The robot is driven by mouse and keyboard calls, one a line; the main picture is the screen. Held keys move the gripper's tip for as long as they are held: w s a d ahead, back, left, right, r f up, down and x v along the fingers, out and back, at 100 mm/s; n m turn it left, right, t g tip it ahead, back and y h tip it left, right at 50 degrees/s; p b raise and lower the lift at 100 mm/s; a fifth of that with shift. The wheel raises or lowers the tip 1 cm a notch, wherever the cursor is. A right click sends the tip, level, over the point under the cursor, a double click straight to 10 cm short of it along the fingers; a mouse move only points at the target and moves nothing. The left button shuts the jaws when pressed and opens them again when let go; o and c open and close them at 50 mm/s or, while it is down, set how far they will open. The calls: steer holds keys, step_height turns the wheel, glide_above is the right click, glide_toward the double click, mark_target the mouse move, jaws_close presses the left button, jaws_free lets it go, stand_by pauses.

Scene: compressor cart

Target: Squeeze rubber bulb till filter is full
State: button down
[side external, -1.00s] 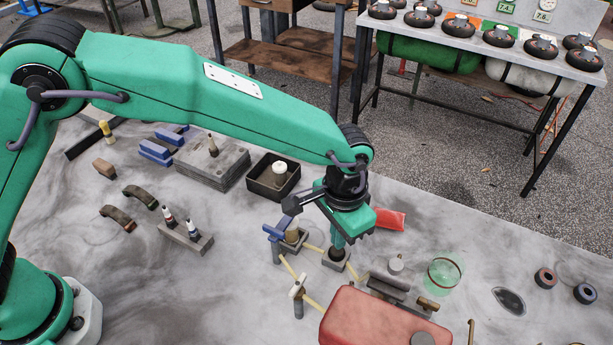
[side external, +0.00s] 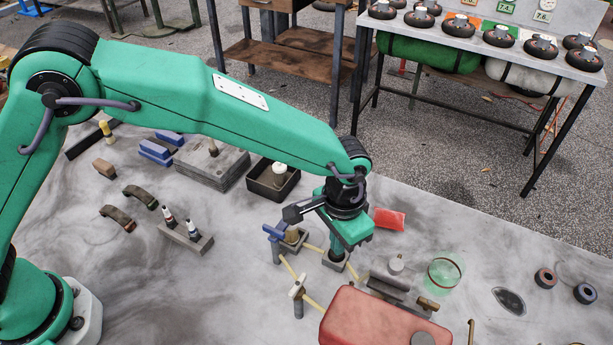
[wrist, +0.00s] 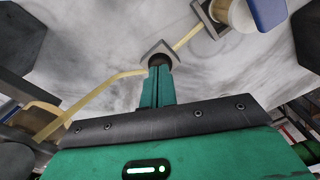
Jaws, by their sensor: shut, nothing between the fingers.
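My gripper (side external: 337,247) points down with its fingers shut, and nothing shows between them. Its tips are at the top of the dark rubber bulb (side external: 336,256), apparently pressing on it. The bulb sits in a grey square holder (side external: 328,264), with yellowish tubes running from it. In the wrist view the fingertips (wrist: 159,74) meet the dark bulb (wrist: 160,59), and the fingers hide part of it. A tan, cup-like part (side external: 292,236), perhaps the filter, stands in another grey holder beside a blue piece; its fill level cannot be told.
A white-topped post (side external: 297,292) stands in front of the bulb on the tube line. A red tank (side external: 375,322) lies close at the front right. A green glass bowl (side external: 443,273) and a red packet (side external: 390,219) are nearby.

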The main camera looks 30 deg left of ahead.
steer(key=shift+r, duration=1.05)
step_height(320, 180, up, 5)
stand_by(0.9)
steer(key=shift+a+r, duration=0.1)
